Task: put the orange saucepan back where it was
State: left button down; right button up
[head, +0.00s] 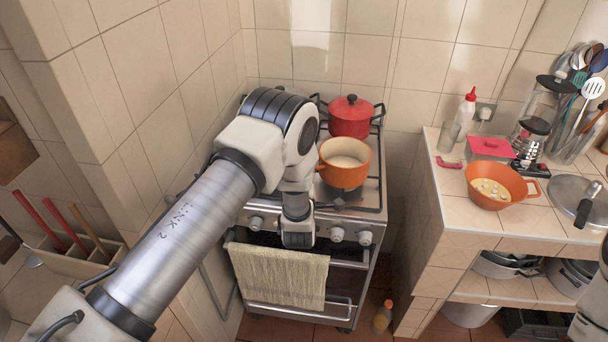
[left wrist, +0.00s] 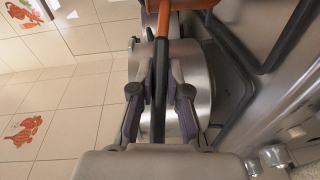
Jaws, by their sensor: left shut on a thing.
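The orange saucepan (head: 345,176) is over the front right part of the stove (head: 350,222), upright, with pale contents inside. I cannot tell whether its base touches the grate. Its orange side also shows at the top of the left wrist view (left wrist: 190,4). My left gripper (left wrist: 162,92) is shut on the saucepan's dark handle (left wrist: 178,60). In the head view my own arm hides this gripper and the handle. My right gripper is not in view.
A red lidded pot (head: 350,118) stands behind the saucepan on the stove. A silver pot (left wrist: 203,85) shows below the handle in the left wrist view. A towel (head: 278,277) hangs on the oven door. An orange pan (head: 497,188) sits on the tiled counter (head: 445,205) at right.

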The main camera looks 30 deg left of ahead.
pick_arm(q)
jog(key=shift+s+f, duration=0.1)
jog(key=shift+f, duration=0.05)
jog(key=c, duration=1.1)
grip_release()
jog(key=shift+f, duration=0.1)
